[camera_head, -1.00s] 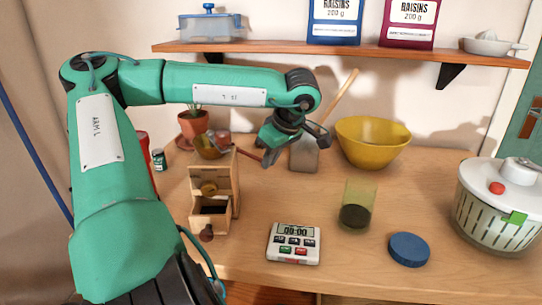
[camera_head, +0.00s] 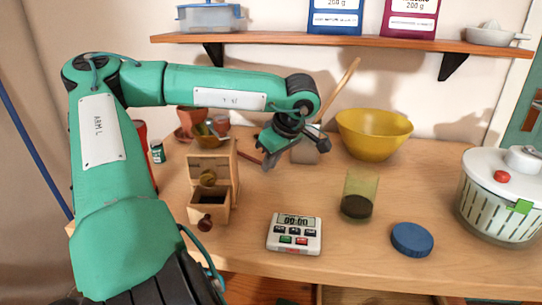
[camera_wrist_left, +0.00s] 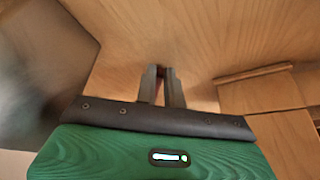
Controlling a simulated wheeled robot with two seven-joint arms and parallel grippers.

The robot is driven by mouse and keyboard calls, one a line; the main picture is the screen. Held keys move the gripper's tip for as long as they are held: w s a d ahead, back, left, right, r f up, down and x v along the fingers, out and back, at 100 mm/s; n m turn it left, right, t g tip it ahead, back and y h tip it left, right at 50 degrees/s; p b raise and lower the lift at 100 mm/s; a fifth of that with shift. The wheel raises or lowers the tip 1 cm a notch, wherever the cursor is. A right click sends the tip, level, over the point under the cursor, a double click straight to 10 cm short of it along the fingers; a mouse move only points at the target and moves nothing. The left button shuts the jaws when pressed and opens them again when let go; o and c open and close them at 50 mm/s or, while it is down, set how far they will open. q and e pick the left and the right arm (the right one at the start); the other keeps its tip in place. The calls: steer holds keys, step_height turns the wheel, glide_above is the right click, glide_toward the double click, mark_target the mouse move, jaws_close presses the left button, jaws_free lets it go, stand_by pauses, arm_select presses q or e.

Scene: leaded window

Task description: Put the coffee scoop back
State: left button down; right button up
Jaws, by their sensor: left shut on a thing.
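My left gripper (camera_head: 272,157) is shut, pointing down behind the grinder's right side and in front of the grey crock. A thin red-brown bar (camera_head: 248,158), which looks like the coffee scoop's handle, reaches left from near its fingertips. In the left wrist view the fingers (camera_wrist_left: 163,75) are close together with a small dark reddish piece (camera_wrist_left: 169,73) between their tips. The scoop's bowl cannot be made out clearly. A glass jar (camera_head: 358,190) with dark coffee in its bottom stands open, right of the gripper. My right gripper is not in view.
A wooden coffee grinder (camera_head: 208,175) with its drawer out stands left. The grey crock (camera_head: 304,152) holds a wooden spoon. A yellow bowl (camera_head: 372,140), timer (camera_head: 294,234), blue lid (camera_head: 411,238) and salad spinner (camera_head: 500,200) stand around. A shelf (camera_head: 340,40) hangs above.

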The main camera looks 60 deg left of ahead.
arm_select(q)
steer(key=c, duration=1.4)
jaws_free()
steer(key=shift+c, duration=0.2)
steer(key=shift+r, duration=0.1)
steer(key=p+v, duration=0.2)
steer(key=v, duration=1.1)
steer(key=shift+r, duration=0.25)
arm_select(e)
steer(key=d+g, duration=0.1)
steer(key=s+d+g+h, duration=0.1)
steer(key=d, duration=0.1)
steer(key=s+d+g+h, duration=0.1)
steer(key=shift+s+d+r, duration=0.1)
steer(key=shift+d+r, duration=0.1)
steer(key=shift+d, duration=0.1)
arm_select(q)
steer(key=shift+w, duration=0.1)
